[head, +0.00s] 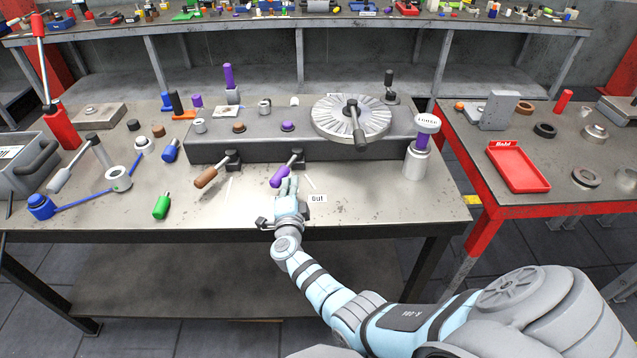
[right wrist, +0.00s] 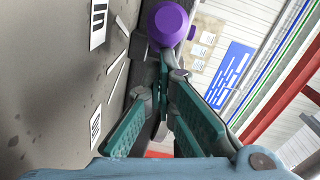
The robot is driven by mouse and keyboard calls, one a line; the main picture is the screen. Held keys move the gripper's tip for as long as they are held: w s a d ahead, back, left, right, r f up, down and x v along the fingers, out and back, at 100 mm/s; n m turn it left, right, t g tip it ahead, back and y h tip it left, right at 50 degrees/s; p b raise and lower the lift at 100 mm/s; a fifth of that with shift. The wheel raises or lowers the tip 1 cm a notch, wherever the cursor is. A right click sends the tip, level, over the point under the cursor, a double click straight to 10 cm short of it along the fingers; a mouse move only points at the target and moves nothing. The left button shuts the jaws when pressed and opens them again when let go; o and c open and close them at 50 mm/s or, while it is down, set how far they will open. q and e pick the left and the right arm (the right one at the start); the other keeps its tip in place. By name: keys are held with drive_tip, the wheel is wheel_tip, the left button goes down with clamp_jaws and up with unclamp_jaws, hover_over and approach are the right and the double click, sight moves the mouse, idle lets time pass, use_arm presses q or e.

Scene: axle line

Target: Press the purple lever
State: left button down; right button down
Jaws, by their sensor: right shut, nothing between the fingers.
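The purple lever (head: 281,178) sticks out toward me from the front of a dark grey block (head: 330,148), angled down to the left. Its purple end also shows in the right wrist view (right wrist: 167,24), just beyond the fingertips. My right gripper (head: 289,185) is shut and empty, right at the lever's handle in the head view. In the right wrist view the fingers (right wrist: 163,98) come together just short of the purple end; I cannot tell whether they touch it. My left gripper is not in view.
A brown lever (head: 206,177) sits left of the purple one. A ridged disc (head: 351,118) with a crank tops the block. A white-capped cylinder (head: 416,160) stands right; a green handle (head: 162,206) lies left. The table front (head: 370,211) is mostly clear.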

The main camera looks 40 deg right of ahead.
drive_tip(key=shift+a, duration=0.1)
idle(0.4)
drive_tip(key=shift+s+r+p, duration=0.15)
drive_tip(key=shift+p, duration=0.3)
drive_tip(key=shift+s+d+r+p, duration=0.25)
drive_tip(key=shift+s+d+p, duration=0.2)
drive_tip(key=shift+s+p, duration=0.15)
drive_tip(key=shift+s+d+r+p, duration=0.25)
drive_tip(key=shift+s+d+p, duration=0.15)
drive_tip(key=shift+s+p, duration=0.15)
drive_tip(key=a+p+v, duration=0.1)
drive_tip(key=v, duration=0.9)
drive_tip(key=shift+w+f, duration=0.2)
drive_tip(key=shift+w, duration=0.1)
